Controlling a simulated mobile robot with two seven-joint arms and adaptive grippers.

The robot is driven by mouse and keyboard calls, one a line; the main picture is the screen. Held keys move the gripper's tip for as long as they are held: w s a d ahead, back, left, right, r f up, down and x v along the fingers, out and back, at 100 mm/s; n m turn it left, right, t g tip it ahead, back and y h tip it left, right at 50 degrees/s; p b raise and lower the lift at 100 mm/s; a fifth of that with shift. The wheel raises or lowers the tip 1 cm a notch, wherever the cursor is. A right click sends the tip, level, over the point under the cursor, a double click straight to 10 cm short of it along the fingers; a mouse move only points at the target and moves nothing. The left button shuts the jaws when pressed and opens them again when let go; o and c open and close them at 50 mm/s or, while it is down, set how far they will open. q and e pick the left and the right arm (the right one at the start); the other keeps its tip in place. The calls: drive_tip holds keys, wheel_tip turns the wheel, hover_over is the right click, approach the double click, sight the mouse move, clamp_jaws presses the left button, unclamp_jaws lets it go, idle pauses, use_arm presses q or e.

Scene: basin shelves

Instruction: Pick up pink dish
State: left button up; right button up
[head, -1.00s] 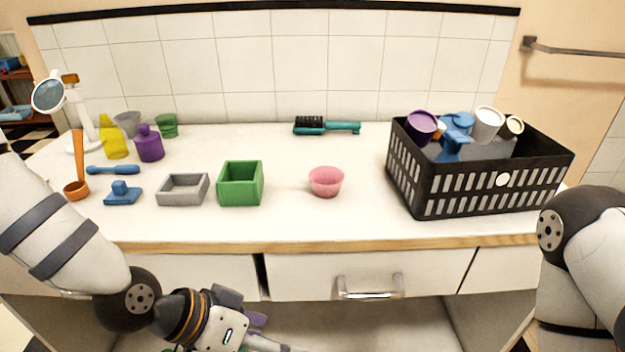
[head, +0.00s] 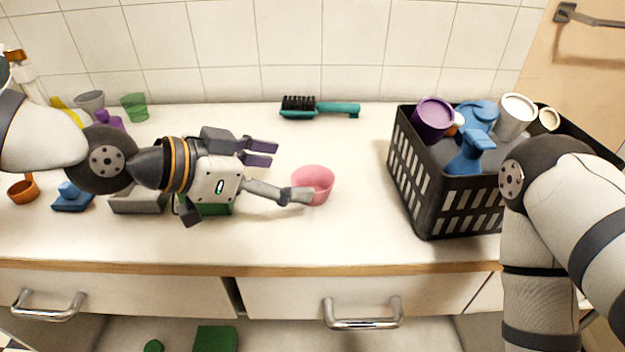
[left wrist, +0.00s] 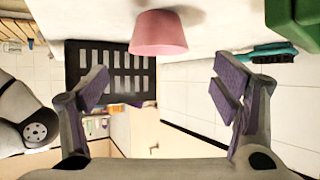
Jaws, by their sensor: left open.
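The pink dish (head: 316,181) is a small round bowl standing upright on the white counter, right of centre in the head view. It also shows in the left wrist view (left wrist: 158,34), at the top, beyond the fingertips. My left gripper (head: 282,172) is open and empty, its fingers pointing right toward the dish. In the head view one fingertip overlaps the dish's left front side; I cannot tell whether it touches. In the left wrist view the gripper (left wrist: 160,88) has its padded fingers wide apart. The right arm shows at the right, but its gripper is out of view.
A black basket (head: 455,205) full of cups and bottles stands to the right. A teal brush (head: 325,109) lies behind the dish. A grey tray (head: 138,202) and a green box (head: 212,209) sit partly under my left arm. The counter between dish and basket is clear.

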sight(326, 181)
use_arm(q)
drive_tip(key=x, duration=0.4)
drive_tip(key=f+x, duration=0.1)
drive_tip(key=x, duration=0.1)
drive_tip(key=shift+s+d+f, duration=0.1)
drive_tip(key=shift+f, duration=0.05)
drive_tip(key=shift+d, duration=0.1)
drive_tip(key=c, duration=1)
